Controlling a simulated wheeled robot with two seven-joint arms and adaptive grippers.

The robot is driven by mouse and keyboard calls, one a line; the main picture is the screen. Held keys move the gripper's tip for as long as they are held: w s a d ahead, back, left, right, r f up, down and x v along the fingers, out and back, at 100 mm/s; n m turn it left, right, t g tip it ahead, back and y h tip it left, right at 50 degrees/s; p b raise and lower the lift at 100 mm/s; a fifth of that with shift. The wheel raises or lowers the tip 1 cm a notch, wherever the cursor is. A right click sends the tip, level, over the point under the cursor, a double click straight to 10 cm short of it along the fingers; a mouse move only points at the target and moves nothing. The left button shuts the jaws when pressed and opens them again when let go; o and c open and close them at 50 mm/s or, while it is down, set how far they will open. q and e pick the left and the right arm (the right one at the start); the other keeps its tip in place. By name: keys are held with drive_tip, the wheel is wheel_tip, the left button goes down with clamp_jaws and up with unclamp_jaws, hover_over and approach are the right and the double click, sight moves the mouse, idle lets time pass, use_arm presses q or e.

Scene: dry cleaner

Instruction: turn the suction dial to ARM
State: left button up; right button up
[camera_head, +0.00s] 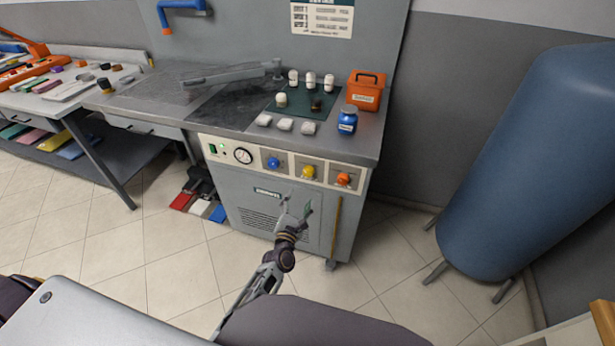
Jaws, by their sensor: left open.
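A spotting station's front panel (258,157) carries three dials in a row: a blue dial (273,163), a yellow dial (308,171) and an orange dial (344,179). Their labels are too small to read, so I cannot tell which is the suction dial or where any of them points. My left gripper (299,204) is open and empty. It shows below the yellow dial, in front of the cabinet door, and appears apart from the panel. My right gripper is not in view.
A round gauge (243,155) and a green switch (213,149) sit left of the dials. Bottles, a blue jar (347,120) and an orange box (365,90) stand on the worktop. Coloured pedals (200,207) lie on the floor. A large blue tank (530,150) stands right.

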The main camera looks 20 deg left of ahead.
sight(308, 174)
use_arm(q)
drive_tip(key=shift+w, duration=0.1)
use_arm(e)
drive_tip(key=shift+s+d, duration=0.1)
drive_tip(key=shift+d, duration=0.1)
use_arm(q)
drive_tip(key=shift+w, duration=0.1)
drive_tip(key=shift+w+a, duration=0.15)
drive_tip(key=shift+w, duration=2.7)
drive_tip(key=shift+w+a, duration=0.15)
drive_tip(key=shift+w, duration=3.45)
drive_tip(key=shift+w+b, duration=0.25)
drive_tip(key=shift+b, duration=0.05)
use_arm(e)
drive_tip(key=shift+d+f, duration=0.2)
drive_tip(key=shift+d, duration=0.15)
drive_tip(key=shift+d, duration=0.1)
